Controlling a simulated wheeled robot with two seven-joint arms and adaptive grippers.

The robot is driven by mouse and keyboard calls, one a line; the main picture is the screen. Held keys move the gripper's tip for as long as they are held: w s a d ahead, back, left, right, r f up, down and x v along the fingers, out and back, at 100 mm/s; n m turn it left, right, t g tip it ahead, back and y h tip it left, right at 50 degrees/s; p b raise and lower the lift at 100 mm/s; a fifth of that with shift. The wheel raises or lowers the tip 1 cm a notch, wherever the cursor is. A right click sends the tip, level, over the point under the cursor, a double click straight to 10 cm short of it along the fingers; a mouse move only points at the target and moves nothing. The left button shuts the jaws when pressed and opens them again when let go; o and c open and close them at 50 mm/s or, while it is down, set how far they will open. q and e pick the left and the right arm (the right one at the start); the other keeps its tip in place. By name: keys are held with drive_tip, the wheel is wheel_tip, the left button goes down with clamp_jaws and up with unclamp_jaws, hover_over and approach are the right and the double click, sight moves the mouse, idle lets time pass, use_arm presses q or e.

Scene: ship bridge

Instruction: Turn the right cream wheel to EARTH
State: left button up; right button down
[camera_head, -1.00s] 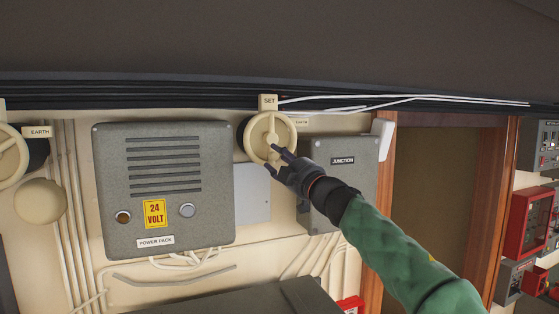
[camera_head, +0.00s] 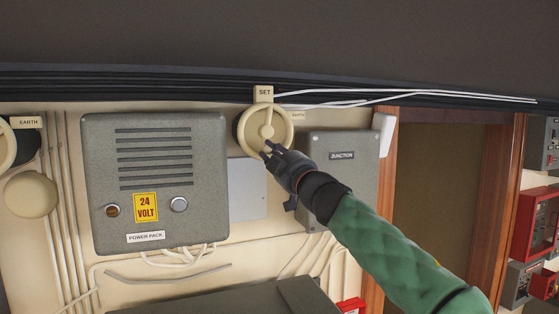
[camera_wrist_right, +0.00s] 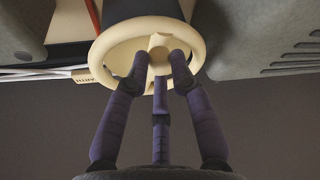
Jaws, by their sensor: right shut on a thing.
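The right cream wheel (camera_head: 286,119) is mounted on the wall under a SET label (camera_head: 264,92), with a small EARTH label (camera_head: 299,115) at its upper right. A spoke runs from its hub toward the top, near SET. My right gripper (camera_head: 268,150) is at the lower part of the wheel. In the right wrist view the wheel (camera_wrist_right: 104,47) fills the top, and the right gripper's fingers (camera_wrist_right: 160,62) are closed around its spoke or hub; the exact contact is partly hidden. My left gripper is not in view.
A grey power pack box (camera_head: 155,220) is left of the wheel and a junction box (camera_head: 350,180) right of it. Another cream wheel (camera_head: 8,148) is at the far left edge. White cables (camera_head: 400,95) run above.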

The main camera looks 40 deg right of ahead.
drive_tip(key=shift+w+a+f+m+h+b, duration=0.2)
drive_tip(key=shift+a+m+h+b, duration=0.2)
drive_tip(key=shift+m+b, duration=0.55)
drive_tip(key=shift+a+m+h+b, duration=0.15)
drive_tip(key=shift+m+h+b, duration=0.25)
drive_tip(key=shift+m+b, duration=0.55)
use_arm(q)
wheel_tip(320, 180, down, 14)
drive_tip(key=b, duration=0.9)
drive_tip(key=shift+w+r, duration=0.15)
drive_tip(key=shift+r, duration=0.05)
use_arm(e)
drive_tip(key=shift+w+a+r+m+g+h, duration=0.15)
drive_tip(key=shift+a+r+m+g+h, duration=0.2)
drive_tip(key=shift+m+h, duration=1)
drive_tip(key=shift+w+a+r+m+g+h, duration=0.2)
drive_tip(key=shift+a+r+m+h, duration=0.25)
drive_tip(key=shift+m, duration=1.8)
drive_tip(key=shift+w+a+r+m+g+h, duration=0.1)
drive_tip(key=shift+a+r+m+g+h, duration=0.4)
drive_tip(key=shift+m, duration=1.3)
drive_tip(key=shift+s+t, duration=0.1)
drive_tip(key=shift+t, duration=0.15)
drive_tip(key=c, duration=1.3)
unclamp_jaws()
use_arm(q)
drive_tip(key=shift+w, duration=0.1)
use_arm(e)
drive_tip(key=shift+o, duration=1)
drive_tip(key=shift+f, duration=0.1)
